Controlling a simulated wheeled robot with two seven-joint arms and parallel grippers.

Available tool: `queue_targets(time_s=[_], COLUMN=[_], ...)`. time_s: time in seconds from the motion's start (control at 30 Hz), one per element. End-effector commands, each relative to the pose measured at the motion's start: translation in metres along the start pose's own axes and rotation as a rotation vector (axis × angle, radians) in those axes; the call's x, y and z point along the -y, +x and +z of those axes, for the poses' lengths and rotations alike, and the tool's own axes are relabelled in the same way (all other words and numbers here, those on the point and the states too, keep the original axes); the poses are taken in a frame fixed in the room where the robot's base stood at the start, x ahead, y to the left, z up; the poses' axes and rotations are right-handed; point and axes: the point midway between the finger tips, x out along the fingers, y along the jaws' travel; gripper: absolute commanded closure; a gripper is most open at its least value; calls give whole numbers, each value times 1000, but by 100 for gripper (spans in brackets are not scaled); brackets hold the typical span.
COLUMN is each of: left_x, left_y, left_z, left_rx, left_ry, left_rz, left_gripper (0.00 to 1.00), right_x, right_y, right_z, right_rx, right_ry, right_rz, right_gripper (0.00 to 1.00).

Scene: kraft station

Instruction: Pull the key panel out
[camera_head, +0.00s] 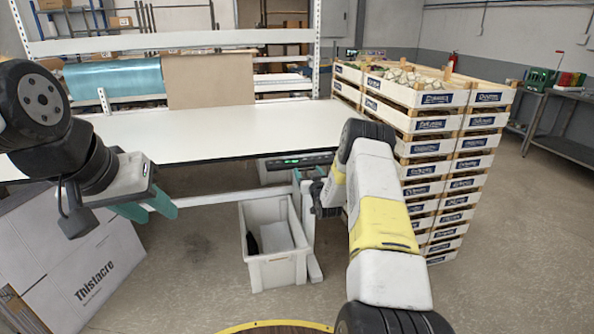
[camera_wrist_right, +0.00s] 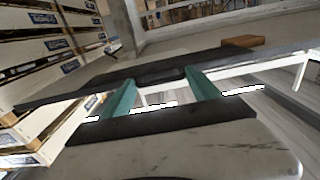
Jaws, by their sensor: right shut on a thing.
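The key panel (camera_head: 300,161) is a dark, slim unit with small green lights, under the front edge of the white table (camera_head: 225,130). My right gripper (camera_head: 318,183) is at the panel's right end, its fingers mostly hidden behind my own arm in the head view. In the right wrist view its green fingers (camera_wrist_right: 160,82) reach a dark bar-like part and are shut on the panel; the exact contact is hard to see.
A grey-white bin (camera_head: 275,268) stands on the floor below the panel. Tall stacked crates (camera_head: 420,165) stand close to the right of my right arm. A white box (camera_head: 75,255) marked Thistacre is at lower left. The tabletop is mostly clear.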

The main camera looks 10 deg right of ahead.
Motion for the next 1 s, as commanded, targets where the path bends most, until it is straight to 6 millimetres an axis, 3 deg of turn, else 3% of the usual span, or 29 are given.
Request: queue_targets(time_s=[0.17,0.2,0.23,0.67,1.0], left_x=[0,0,0,0,0], left_y=[0,0,0,0,0], left_z=[0,0,0,0,0], left_rx=[0,0,0,0,0], left_ry=[0,0,0,0,0], left_rz=[0,0,0,0,0], left_gripper=[64,64,64,64,64], right_x=[-5,-5,-5,-2,-4], right_y=[0,0,0,-5,-58], right_z=[0,0,0,0,0], right_rx=[-1,-1,-1,1,2], right_ry=[-2,-2,-2,0,-1], right_rz=[8,9,9,3,6], right_gripper=[100,23,18,18,18])
